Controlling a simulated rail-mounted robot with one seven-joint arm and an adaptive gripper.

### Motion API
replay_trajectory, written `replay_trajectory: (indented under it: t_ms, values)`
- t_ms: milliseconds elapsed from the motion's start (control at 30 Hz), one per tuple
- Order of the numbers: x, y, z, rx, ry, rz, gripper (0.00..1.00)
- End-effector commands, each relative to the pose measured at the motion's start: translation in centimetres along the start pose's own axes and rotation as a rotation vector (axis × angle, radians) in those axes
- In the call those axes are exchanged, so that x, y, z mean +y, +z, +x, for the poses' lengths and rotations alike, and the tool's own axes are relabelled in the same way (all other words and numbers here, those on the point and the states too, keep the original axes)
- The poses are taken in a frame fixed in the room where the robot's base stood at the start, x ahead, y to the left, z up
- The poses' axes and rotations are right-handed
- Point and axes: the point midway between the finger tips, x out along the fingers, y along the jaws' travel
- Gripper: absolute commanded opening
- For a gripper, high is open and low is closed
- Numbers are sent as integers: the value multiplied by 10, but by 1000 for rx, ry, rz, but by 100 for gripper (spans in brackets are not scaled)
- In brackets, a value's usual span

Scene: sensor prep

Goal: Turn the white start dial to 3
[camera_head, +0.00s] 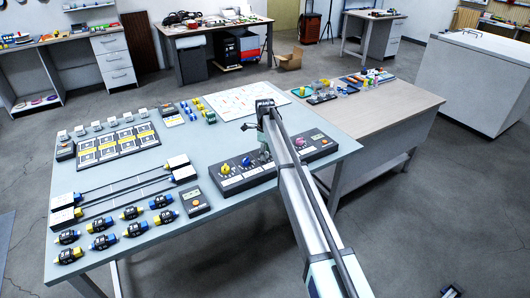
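A dark control panel (235,183) lies on the grey-blue table, with a row of coloured dials along its top. A yellow dial (226,169) is at its left end, a blue-purple dial (246,161) is beside it, and a pink dial (300,141) is toward the right. I cannot make out the white start dial; my gripper and arm cover that part of the panel.
Black rods with white end blocks (66,216) and several blue-and-yellow sensors (165,217) lie further left. A white sheet (235,101) lies behind the panel. A wooden-topped table (395,105) adjoins on the right.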

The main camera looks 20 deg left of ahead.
Motion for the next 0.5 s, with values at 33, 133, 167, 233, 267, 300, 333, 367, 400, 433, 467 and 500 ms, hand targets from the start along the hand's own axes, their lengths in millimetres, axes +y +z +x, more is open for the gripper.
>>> replay_trajectory:
  t_ms: [33,133,167,233,267,300,333,367,400,433,467,500]
  values:
    - [0,0,0,0,-1,0,61]
    - [0,0,-1,-1,-1,0,61]
    - [0,0,-1,-1,-2,-1,61]
    - [-1,0,-1,-1,-2,-1,61]
    - [-1,0,-1,-1,-2,-1,61]
    - [-1,0,-2,-1,-2,-1,61]
    - [-1,0,-4,-1,-3,-1,61]
    - [-1,0,-6,-1,-3,-1,61]
    - [-1,0,-9,-1,-3,-1,61]
    - [-1,0,-12,-1,-3,-1,61]
    - [-1,0,-16,-1,-3,-1,61]
    - [-1,1,-21,-1,-3,-1,61]
